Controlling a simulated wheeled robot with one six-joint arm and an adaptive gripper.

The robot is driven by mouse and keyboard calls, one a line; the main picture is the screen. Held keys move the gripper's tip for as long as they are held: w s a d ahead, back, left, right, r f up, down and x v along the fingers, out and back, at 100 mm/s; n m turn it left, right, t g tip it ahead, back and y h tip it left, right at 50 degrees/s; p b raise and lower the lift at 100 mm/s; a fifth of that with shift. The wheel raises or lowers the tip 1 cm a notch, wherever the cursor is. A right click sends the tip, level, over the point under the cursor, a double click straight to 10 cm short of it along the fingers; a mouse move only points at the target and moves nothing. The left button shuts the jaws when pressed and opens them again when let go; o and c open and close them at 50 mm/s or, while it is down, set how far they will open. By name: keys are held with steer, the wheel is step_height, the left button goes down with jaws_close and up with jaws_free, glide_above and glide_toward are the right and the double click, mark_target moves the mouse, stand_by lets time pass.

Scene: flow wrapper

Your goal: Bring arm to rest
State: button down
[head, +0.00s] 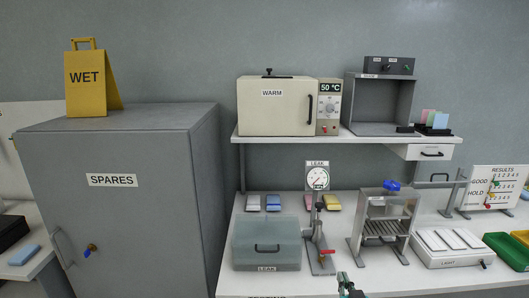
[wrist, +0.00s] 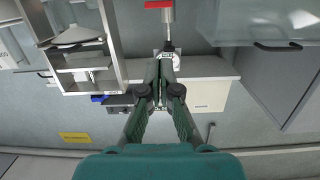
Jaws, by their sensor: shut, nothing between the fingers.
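My gripper (wrist: 166,58) is shut and empty in the wrist view, its two dark green fingers together. In the head view only a small dark part of my arm's end (head: 346,287) shows at the bottom edge, in front of the bench. The wrist view appears upside down, with the bench equipment at the top and the wall below.
A grey SPARES cabinet (head: 110,212) stands at left with a yellow WET sign (head: 86,88) on top. The bench holds a clear LEAK box (head: 266,238), a gauge stand (head: 317,235), a metal frame (head: 385,222) and a LIGHT box (head: 452,250). A WARM oven (head: 270,110) sits on the shelf above.

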steer(key=s+a+f, duration=0.1)
steer(key=s+f, duration=0.3)
steer(key=s, duration=0.5)
steer(key=s+f, duration=0.5)
steer(key=s, duration=0.4)
steer(key=s+a+f, duration=0.1)
steer(key=s+f, duration=0.3)
steer(key=s, duration=0.5)
steer(key=s+r, duration=0.3)
steer(key=s, duration=0.9)
steer(key=s+r+g, duration=0.1)
steer(key=s+r, duration=0.2)
steer(key=s, duration=1)
steer(key=shift+s+a+r+g, duration=0.2)
steer(key=shift+s+a+g, duration=0.1)
steer(key=shift+a, duration=0.15)
